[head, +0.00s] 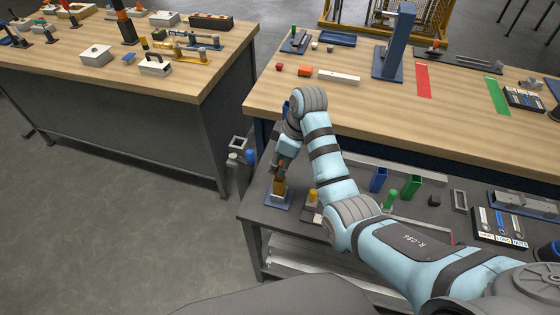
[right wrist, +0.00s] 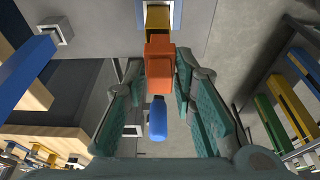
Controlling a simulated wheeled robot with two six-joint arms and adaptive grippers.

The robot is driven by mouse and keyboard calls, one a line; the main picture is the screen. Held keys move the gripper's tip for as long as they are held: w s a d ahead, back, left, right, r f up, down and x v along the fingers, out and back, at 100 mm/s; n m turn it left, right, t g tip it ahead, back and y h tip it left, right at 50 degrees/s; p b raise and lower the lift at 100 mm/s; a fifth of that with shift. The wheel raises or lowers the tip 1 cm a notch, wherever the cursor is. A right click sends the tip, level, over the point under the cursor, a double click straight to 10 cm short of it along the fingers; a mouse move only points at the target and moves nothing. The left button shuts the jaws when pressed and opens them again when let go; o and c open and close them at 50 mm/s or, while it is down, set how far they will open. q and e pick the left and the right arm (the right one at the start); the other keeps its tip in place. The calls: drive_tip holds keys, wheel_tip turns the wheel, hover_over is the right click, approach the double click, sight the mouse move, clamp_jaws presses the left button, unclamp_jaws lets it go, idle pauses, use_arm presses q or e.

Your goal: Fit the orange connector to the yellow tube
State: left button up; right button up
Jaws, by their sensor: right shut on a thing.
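My right gripper (head: 284,158) points down over the lower shelf of the near bench. In the right wrist view the orange connector (right wrist: 159,68) sits between the fingers of my right gripper (right wrist: 158,92), which is shut on it. The yellow tube (right wrist: 158,17) lies just beyond the connector, in line with it. In the head view the yellow tube (head: 279,188) stands upright on a small blue base (head: 278,201), directly below the gripper. I cannot tell whether connector and tube touch, since the connector hides the tube's near end. My left gripper is out of view.
A second yellow piece (head: 312,195) stands right of the base. Green (head: 391,195) and blue (head: 378,179) holders stand farther right on the shelf. The wooden worktop (head: 350,105) overhangs behind. A blue rounded piece (right wrist: 158,118) shows between the fingers in the wrist view.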

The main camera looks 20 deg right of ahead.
drive_tip(key=shift+f, duration=0.3)
drive_tip(key=o, duration=1)
drive_tip(key=shift+o, duration=0.5)
drive_tip(key=o, duration=0.5)
drive_tip(key=shift+w+d, duration=0.1)
